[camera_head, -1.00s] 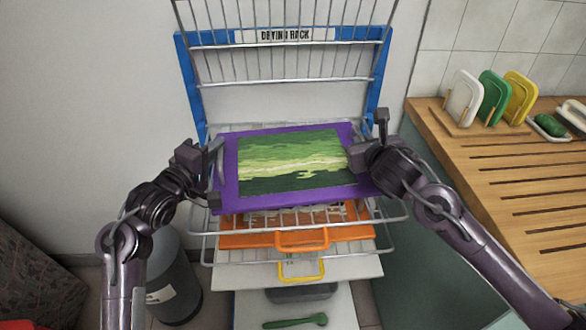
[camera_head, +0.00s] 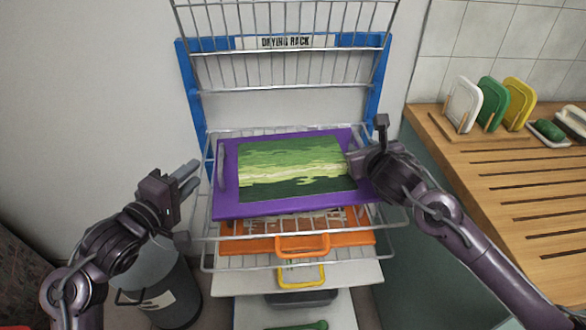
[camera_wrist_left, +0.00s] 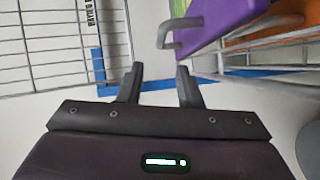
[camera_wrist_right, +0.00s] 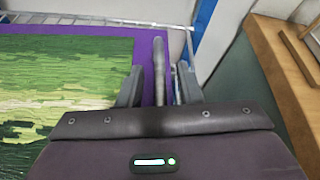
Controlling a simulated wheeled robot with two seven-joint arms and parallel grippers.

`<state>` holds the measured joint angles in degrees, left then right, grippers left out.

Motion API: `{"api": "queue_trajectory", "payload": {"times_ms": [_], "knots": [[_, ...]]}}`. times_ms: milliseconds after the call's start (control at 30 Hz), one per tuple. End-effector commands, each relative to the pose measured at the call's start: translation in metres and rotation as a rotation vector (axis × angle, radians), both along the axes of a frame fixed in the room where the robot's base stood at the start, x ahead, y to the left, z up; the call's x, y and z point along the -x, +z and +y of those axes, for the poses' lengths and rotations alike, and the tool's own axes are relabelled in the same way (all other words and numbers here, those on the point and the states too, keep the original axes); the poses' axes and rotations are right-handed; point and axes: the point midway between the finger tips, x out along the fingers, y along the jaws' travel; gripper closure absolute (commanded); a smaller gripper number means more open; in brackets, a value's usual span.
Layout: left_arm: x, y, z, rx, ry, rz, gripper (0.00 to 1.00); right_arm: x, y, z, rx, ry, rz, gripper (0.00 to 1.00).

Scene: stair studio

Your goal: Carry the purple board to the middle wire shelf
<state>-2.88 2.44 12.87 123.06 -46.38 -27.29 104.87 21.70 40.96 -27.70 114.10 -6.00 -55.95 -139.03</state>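The purple board (camera_head: 228,200) with a green painted picture lies on a wire shelf (camera_head: 395,215) of the drying rack, above the orange board. It has a grey handle on each side. My left gripper (camera_head: 191,177) is open and empty, apart from the board at its left; the left handle (camera_wrist_left: 168,38) shows beyond its fingers in the left wrist view. My right gripper (camera_head: 355,163) is at the board's right side. In the right wrist view its fingers stand open with the right handle (camera_wrist_right: 158,70) between them and gaps on both sides.
An orange board (camera_head: 350,240) and a white one with a yellow handle (camera_head: 302,280) sit lower in the rack. The blue rack frame (camera_head: 190,85) rises behind. A wooden counter (camera_head: 470,170) with small boards is at right, a grey bin (camera_head: 165,290) at lower left.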

Motion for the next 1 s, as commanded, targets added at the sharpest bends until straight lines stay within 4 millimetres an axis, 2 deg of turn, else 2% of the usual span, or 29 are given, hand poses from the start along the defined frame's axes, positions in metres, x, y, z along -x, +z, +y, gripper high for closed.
{"api": "queue_trajectory", "payload": {"times_ms": [133, 367, 467, 800, 1000], "knots": [[0.020, 0.002, 0.010, -0.002, -0.001, 0.000, 0.68, 0.000, 0.000, 0.000, 0.000, 0.000, 0.000, 0.68], [0.029, 0.004, 0.015, 0.000, -0.001, 0.001, 0.68, 0.007, 0.003, 0.000, 0.001, 0.000, 0.000, 0.68], [0.029, 0.004, 0.014, 0.000, -0.001, 0.000, 0.68, 0.021, 0.008, 0.000, 0.004, 0.002, -0.001, 0.68], [0.029, 0.004, 0.014, 0.000, -0.001, 0.000, 0.68, 0.088, 0.035, 0.001, 0.002, 0.002, 0.000, 0.68], [0.029, 0.004, 0.014, 0.000, -0.001, 0.000, 0.68, 0.107, 0.043, 0.001, -0.001, -0.001, 0.001, 0.68]]}}
